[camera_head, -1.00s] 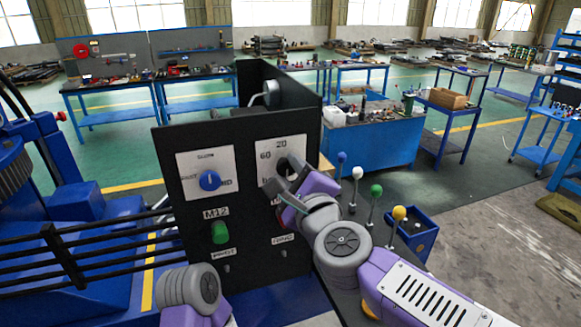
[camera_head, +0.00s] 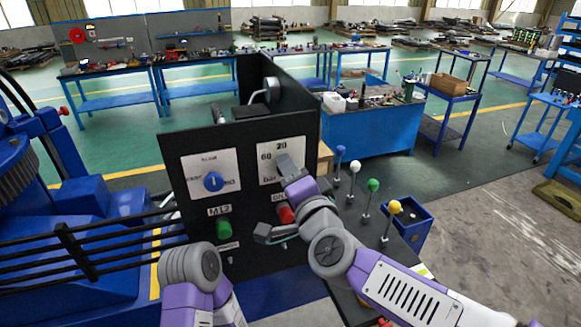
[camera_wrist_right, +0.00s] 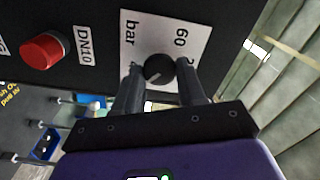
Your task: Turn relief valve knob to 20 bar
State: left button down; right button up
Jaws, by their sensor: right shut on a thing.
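The relief valve's white dial plate (camera_head: 269,151) is on the right of the black panel, with 60, 20 and "bar" printed on it. My right gripper (camera_head: 284,170) is in front of the plate and hides the knob in the head view. In the right wrist view, the round black knob (camera_wrist_right: 158,68) sits between the two fingers of my right gripper (camera_wrist_right: 159,78), which is shut on it. A short pale mark shows on the knob's lower left edge, away from the printed 20; its exact reading is unclear.
Left of the dial is a blue selector knob (camera_head: 213,182), with a green button (camera_head: 224,228) below it. A red button (camera_head: 286,214) is just under my right gripper, close to it. Levers with coloured balls, such as the yellow one (camera_head: 395,207), stand right of the panel.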

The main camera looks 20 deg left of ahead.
jog(key=shift+r+n+p, duration=0.1)
jog(key=shift+n+p, duration=1.45)
jog(key=shift+n, duration=2.25)
jog(key=o, duration=1.1)
jog(key=shift+s, duration=0.1)
jog(key=b+v, duration=0.1)
jog(key=v, duration=0.6)
jog(key=shift+s+d, duration=0.15)
